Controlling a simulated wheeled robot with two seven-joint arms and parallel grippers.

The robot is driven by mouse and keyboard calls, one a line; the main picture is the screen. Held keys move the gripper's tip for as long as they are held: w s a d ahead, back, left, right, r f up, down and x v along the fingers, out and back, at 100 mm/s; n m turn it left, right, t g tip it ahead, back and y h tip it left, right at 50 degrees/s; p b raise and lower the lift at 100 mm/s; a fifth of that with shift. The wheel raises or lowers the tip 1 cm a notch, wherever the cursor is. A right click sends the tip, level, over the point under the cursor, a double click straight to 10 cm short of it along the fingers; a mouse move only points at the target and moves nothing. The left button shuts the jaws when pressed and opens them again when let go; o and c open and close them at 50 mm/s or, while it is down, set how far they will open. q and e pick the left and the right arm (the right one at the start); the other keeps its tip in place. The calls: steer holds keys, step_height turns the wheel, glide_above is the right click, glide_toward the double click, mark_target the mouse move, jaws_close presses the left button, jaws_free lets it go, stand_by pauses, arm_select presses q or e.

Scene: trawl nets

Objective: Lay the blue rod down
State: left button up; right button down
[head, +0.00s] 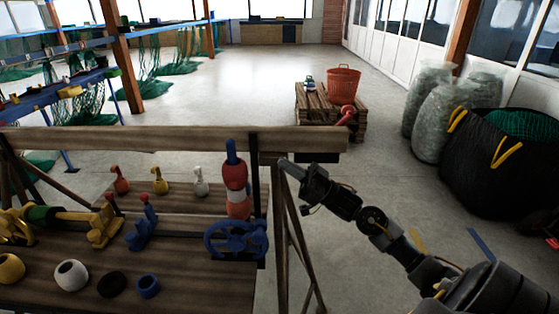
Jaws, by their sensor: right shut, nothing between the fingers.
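A blue rod (231,152) stands upright at the right part of the wooden workbench (185,272). Its top end shows above a stack of red and white float-like pieces (236,174); its lower part is hidden by them. My right gripper (284,163) comes in from the right and is shut and empty. In the picture it is to the right of the rod, near the end of the wooden beam, and apart from the rod. My left gripper is not in view.
A blue wheel (236,240) is at the bench's right edge. Rings, including a white one (71,275), and small coloured fittings fill the bench. A wooden beam (150,140) runs behind. A pallet table (330,120) and a black bag (490,180) stand beyond; the floor between is largely clear.

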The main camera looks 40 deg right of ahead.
steer(key=w+a+r+p, duration=0.3)
steer(key=w+a+p, duration=0.1)
steer(key=w+a, duration=0.3)
steer(key=shift+w+r, duration=0.35)
steer(key=shift+a, duration=0.1)
